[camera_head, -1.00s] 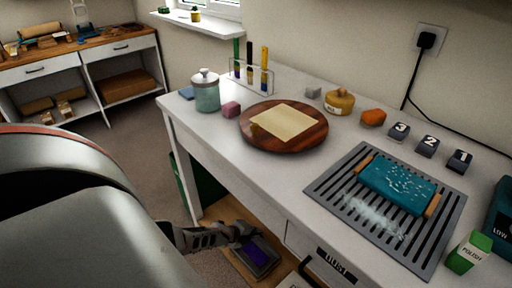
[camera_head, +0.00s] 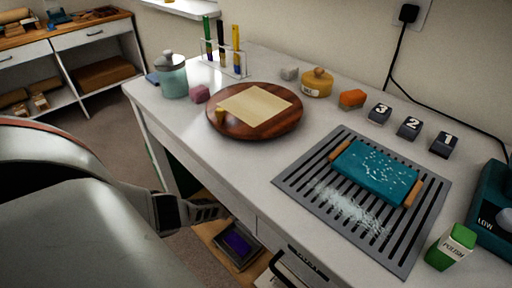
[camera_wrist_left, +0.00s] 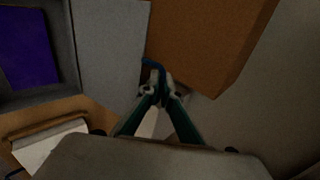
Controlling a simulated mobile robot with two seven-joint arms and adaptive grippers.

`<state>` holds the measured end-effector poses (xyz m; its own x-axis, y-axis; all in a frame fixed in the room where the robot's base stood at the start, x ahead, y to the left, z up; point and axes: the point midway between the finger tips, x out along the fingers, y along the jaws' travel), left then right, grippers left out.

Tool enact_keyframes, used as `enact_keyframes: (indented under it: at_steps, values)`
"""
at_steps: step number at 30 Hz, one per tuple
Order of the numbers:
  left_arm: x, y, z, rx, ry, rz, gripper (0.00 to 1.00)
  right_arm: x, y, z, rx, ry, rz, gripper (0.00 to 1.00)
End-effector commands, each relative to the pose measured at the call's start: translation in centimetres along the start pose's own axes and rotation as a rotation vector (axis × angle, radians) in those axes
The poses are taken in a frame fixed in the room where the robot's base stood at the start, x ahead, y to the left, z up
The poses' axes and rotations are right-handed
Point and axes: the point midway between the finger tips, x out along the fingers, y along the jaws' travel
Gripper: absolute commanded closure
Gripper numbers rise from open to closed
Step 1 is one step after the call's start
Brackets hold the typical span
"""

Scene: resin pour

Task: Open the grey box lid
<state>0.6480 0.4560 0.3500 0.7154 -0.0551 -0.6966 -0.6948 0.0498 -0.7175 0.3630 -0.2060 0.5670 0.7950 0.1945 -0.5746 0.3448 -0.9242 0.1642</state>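The grey box (camera_head: 219,240) sits low, below the bench's left front edge, and its purple inside (camera_head: 238,243) shows. In the left wrist view the purple inside (camera_wrist_left: 28,48) is at the upper left with a grey rim around it. A flat grey panel (camera_wrist_left: 110,60), which looks like the lid, lies beside it. My left gripper (camera_head: 220,211) is just above the box in the head view. In the wrist view its fingertips (camera_wrist_left: 158,84) are drawn together beside the panel's right edge, at a small blue curved piece (camera_wrist_left: 152,64). I cannot tell whether they hold anything. My right gripper is out of view.
The bench top (camera_head: 240,170) stands above and beside the left gripper. It carries a round wooden board (camera_head: 225,128), a slotted grey mat (camera_head: 290,183) and a teal block (camera_head: 375,170). A brown block (camera_wrist_left: 210,40) is close to the fingers in the wrist view.

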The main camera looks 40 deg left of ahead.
Motion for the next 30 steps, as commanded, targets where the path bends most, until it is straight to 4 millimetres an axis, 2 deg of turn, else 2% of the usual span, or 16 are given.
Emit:
enact_keyframes:
  at_steps: [15,18,30]
  values:
    - [0.26,-0.40,-0.25,-0.006,0.004,-0.006,1.00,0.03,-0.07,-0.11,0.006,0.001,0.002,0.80]
    - [0.25,-0.39,-0.25,-0.006,0.004,-0.005,0.80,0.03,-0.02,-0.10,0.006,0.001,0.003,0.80]
    - [0.12,-0.20,0.04,0.000,0.001,-0.002,0.80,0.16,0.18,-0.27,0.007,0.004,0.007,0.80]
